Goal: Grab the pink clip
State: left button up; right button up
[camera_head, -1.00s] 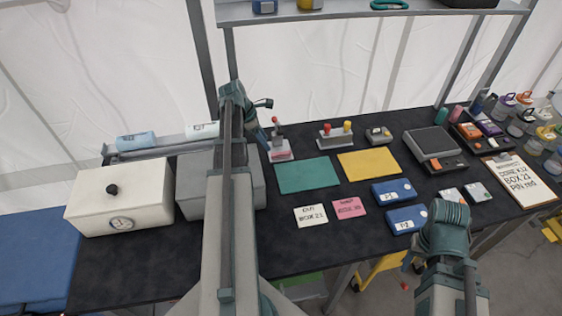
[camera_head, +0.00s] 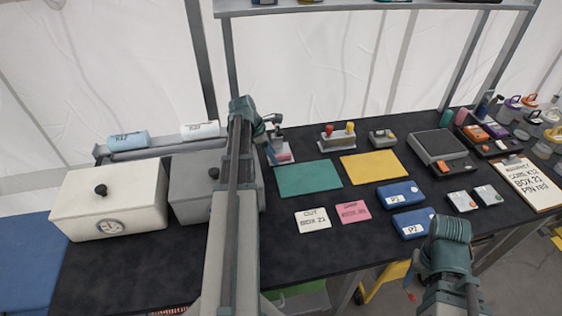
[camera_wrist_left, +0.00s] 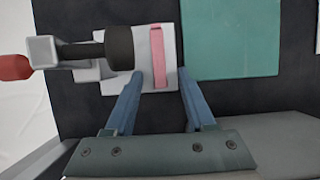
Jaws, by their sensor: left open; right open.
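The pink clip (camera_wrist_left: 159,56) is a narrow pink strip on a pale grey block, seen in the left wrist view; in the head view its pink edge (camera_head: 284,157) shows at the back of the table, partly behind my gripper. My left gripper (camera_head: 272,139) is above and close to it. In the left wrist view the two blue fingers (camera_wrist_left: 161,76) are open, one on each side of the strip, with nothing between them gripped. My right gripper (camera_head: 411,276) is open at the front right, low and partly hidden by its arm.
A dark-knobbed handle with a red end (camera_wrist_left: 85,51) stands left of the clip. A green mat (camera_head: 309,178) and yellow mat (camera_head: 374,166) lie to the right. A white box (camera_head: 110,205) and grey box (camera_head: 190,190) stand left. A red-and-yellow-knobbed holder (camera_head: 338,136) stands behind.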

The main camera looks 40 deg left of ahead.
pick_arm(q)
jog(key=shift+r, duration=0.1)
grip_shut()
jog(key=shift+r, duration=0.15)
dwell(0.3)
notch_tip(320, 180, up, 2)
jog(key=shift+p, duration=1.2)
notch_tip(320, 180, up, 2)
jog(key=shift+r+p, duration=0.1)
jog(key=shift+p, duration=0.95)
jog(key=shift+s+d+f+b, duration=0.15)
jog(key=shift+s+d+f, duration=0.05)
jog(key=shift+s+d, duration=0.25)
jog(key=shift+s+d+f+b, duration=0.15)
jog(key=shift+s+d, duration=0.2)
jog(key=shift+d, duration=0.2)
jog(key=s+d, duration=0.2)
jog(key=d, duration=0.1)
jog(key=s+d, duration=0.3)
jog(key=d, duration=0.1)
jog(key=s+d+r+p, duration=0.1)
jog(key=s+d, duration=0.2)
jog(key=shift+d+r, duration=0.1)
jog(key=shift+d, duration=0.3)
